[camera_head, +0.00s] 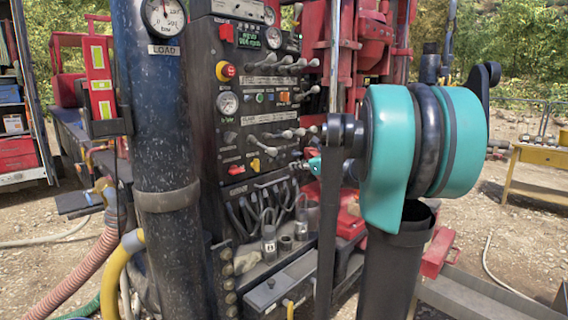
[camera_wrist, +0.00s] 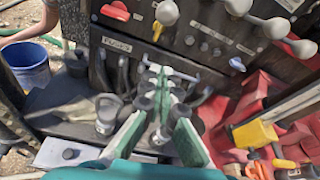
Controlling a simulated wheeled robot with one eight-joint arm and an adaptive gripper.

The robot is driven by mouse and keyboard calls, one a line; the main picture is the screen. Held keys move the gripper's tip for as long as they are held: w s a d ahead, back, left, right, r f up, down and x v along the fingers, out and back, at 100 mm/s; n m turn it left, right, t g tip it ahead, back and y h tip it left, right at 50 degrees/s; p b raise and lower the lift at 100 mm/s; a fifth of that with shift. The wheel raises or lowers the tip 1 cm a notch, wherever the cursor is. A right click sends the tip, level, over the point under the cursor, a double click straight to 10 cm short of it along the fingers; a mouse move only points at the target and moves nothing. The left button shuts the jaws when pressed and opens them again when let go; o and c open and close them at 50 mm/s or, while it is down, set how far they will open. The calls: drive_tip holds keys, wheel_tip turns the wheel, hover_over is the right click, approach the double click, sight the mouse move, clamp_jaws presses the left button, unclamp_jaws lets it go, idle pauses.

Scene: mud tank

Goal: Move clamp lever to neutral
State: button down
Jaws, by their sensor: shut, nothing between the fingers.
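The dark control panel (camera_head: 250,110) stands in the middle of the head view, with rows of grey-knobbed levers. I cannot read for certain which one is the clamp lever. A lower row of levers (camera_head: 290,133) sits above a red handle (camera_head: 236,169) and a yellow lever (camera_head: 256,164). My gripper (camera_head: 311,164) is at the panel's right edge, partly hidden by my arm. In the wrist view my gripper (camera_wrist: 166,82) is shut and empty, below several large grey lever knobs (camera_wrist: 240,8), (camera_wrist: 166,13). The red handle (camera_wrist: 115,11) and yellow lever (camera_wrist: 158,30) show at upper left.
Hoses and fittings (camera_head: 265,205) hang under the panel above a ledge (camera_head: 280,290). A blue-black column (camera_head: 165,120) with a gauge stands left of the panel. Red machinery (camera_head: 375,40) stands behind. A blue bucket (camera_wrist: 28,65) shows in the wrist view.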

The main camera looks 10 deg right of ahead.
drive_tip(key=x, duration=1)
drive_tip(key=r, duration=0.2)
drive_tip(key=s+r, duration=0.1)
drive_tip(key=r, duration=0.1)
drive_tip(key=shift+a, duration=0.25)
wheel_tip(320, 180, up, 6)
drive_tip(key=g+h, duration=0.2)
drive_tip(key=g, duration=0.1)
drive_tip(key=shift+s+d+r, duration=0.25)
